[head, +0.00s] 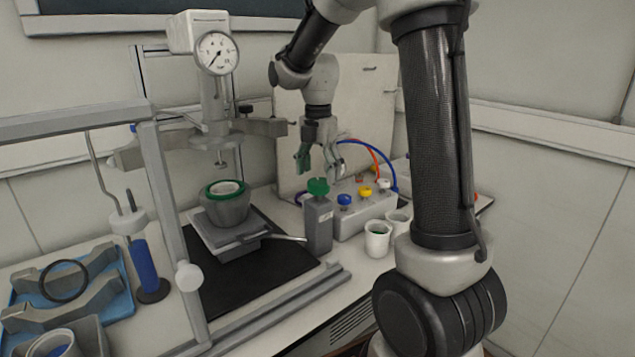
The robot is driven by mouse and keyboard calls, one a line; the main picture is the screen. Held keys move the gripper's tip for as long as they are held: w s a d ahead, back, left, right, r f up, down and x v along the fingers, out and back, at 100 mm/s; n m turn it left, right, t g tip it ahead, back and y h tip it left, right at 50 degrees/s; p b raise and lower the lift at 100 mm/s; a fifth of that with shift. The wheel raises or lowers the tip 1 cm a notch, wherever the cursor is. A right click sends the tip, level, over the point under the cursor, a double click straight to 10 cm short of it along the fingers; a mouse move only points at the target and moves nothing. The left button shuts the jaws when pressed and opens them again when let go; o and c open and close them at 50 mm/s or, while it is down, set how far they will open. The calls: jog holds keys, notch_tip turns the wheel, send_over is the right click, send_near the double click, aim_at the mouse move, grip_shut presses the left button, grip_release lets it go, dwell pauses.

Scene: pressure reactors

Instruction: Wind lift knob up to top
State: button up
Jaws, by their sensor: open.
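A green knob (318,187) sits on top of an upright grey block (318,222), beside the lift platform (228,240). A thin rod runs from the platform toward this block, so it looks like the lift knob, though no label is readable. My gripper (320,168) points down just above the green knob, fingers spread and empty. I cannot tell whether a fingertip touches it. The grey vessel (226,208) with a green ring stands on the platform, below the reactor head (215,125) and its dial gauge (217,53). A clear gap separates vessel and head.
A valve box (365,212) with blue, yellow and white knobs and hoses stands right of the block. White cups (377,240) stand in front. A grey frame post (170,220) with a white knob (189,277) and a blue tray (75,285) are at left.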

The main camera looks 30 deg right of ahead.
aim_at(319, 181)
jog(key=shift+f, duration=1.7)
jog(key=c, duration=1)
